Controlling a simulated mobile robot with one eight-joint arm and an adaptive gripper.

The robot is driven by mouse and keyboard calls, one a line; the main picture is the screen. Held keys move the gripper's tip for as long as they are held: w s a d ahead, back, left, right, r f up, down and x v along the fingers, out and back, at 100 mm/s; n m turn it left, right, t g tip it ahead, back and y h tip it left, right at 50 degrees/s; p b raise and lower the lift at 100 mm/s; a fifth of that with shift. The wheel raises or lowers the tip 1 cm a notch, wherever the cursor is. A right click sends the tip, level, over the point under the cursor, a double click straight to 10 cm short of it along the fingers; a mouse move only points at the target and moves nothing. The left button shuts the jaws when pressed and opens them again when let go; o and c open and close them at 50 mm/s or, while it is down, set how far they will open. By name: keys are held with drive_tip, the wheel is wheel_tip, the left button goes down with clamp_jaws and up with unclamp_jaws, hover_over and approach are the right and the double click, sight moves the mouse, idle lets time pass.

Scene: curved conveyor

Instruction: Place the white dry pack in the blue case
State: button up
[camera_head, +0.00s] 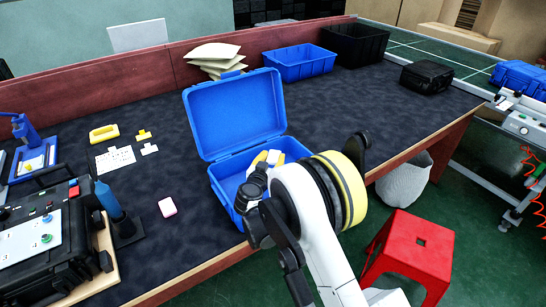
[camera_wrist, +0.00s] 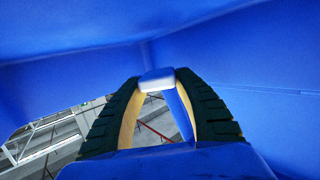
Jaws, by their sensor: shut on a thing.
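The blue case (camera_head: 232,112) stands open on the dark table, its lid tilted back. My gripper (camera_head: 268,160) reaches into the open case from the front right, and my arm hides part of the case. In the wrist view my gripper (camera_wrist: 157,82) is shut on a small white block, seemingly the white dry pack (camera_wrist: 155,84), pinched between the fingertips. Blue walls surround the fingers there. The pack cannot be told clearly in the head view. Whether it touches the case floor cannot be seen.
A yellow handle-like piece (camera_head: 104,133) and small parts lie farther left. Pale bags (camera_head: 213,55), a blue bin (camera_head: 300,63) and a black bin (camera_head: 355,43) stand behind. A red stool (camera_head: 408,250) is in front.

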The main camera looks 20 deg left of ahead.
drive_tip(key=shift+s+f, duration=0.1)
drive_tip(key=shift+f, duration=0.15)
drive_tip(key=o, duration=0.9)
drive_tip(key=shift+d, duration=0.1)
drive_tip(key=shift+r, duration=0.3)
drive_tip(key=s+p, duration=0.1)
drive_tip(key=s, duration=0.1)
drive_tip(key=s+r+p, duration=0.1)
drive_tip(key=s, duration=0.1)
drive_tip(key=s+r, duration=0.1)
drive_tip(key=s, duration=0.2)
drive_tip(key=shift+s+p, duration=0.1)
drive_tip(key=shift+p, duration=0.3)
